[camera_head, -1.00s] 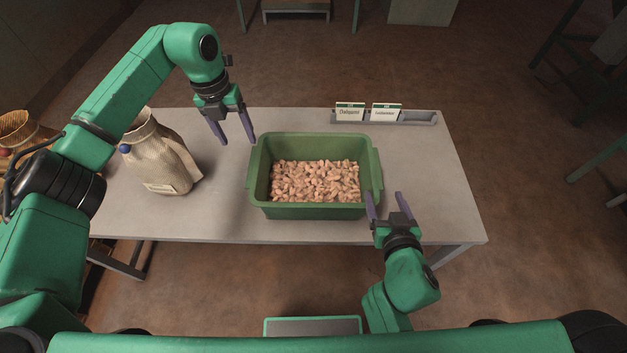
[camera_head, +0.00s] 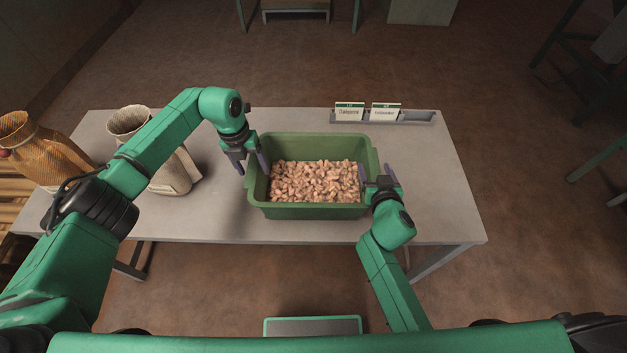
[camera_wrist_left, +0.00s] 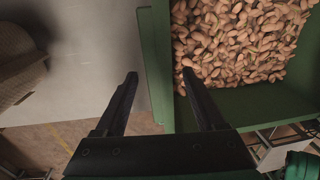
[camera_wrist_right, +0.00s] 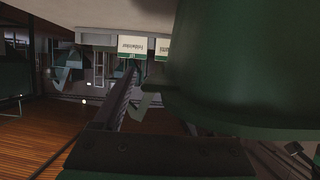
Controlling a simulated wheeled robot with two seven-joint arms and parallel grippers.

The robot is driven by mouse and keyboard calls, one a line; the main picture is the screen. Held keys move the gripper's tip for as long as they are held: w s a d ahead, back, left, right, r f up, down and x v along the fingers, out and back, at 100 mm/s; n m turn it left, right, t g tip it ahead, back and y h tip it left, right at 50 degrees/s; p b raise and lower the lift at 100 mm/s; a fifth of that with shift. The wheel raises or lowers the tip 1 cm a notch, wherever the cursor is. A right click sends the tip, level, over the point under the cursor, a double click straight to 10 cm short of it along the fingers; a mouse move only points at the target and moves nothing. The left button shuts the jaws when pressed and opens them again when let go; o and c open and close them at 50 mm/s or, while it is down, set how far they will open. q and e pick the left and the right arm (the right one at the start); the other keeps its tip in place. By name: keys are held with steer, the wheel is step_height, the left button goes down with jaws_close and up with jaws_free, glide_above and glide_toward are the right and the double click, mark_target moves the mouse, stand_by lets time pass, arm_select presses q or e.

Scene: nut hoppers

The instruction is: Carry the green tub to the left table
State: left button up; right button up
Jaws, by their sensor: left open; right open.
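The green tub (camera_head: 310,211), filled with nuts (camera_head: 315,181), stands on the grey table (camera_head: 215,222). My left gripper (camera_head: 252,167) is open at the tub's left end. In the left wrist view its fingers (camera_wrist_left: 158,85) are on either side of the tub's left rim (camera_wrist_left: 156,60), one outside and one over the inside. My right gripper (camera_head: 376,172) is open at the tub's right end, one finger by the inside of the rim. In the right wrist view the tub's wall (camera_wrist_right: 235,70) hides one finger. I cannot tell whether either gripper touches the tub.
A pale sack (camera_head: 172,180) stands left of the tub, partly behind my left arm. A tan sack (camera_head: 45,155) stands further left, on wooden slats (camera_head: 20,190). A grey holder with two label cards (camera_head: 384,113) lies along the table's back edge. Table surface right of the tub is clear.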

arm_select(q)
step_height(320, 180, down, 2)
steer(key=shift+d+f, duration=0.1)
arm_select(e)
steer(key=shift+x, duration=1.1)
arm_select(q)
jaws_close()
arm_select(e)
steer(key=shift+s, duration=0.1)
jaws_close()
arm_select(q)
steer(key=shift+r, duration=0.2)
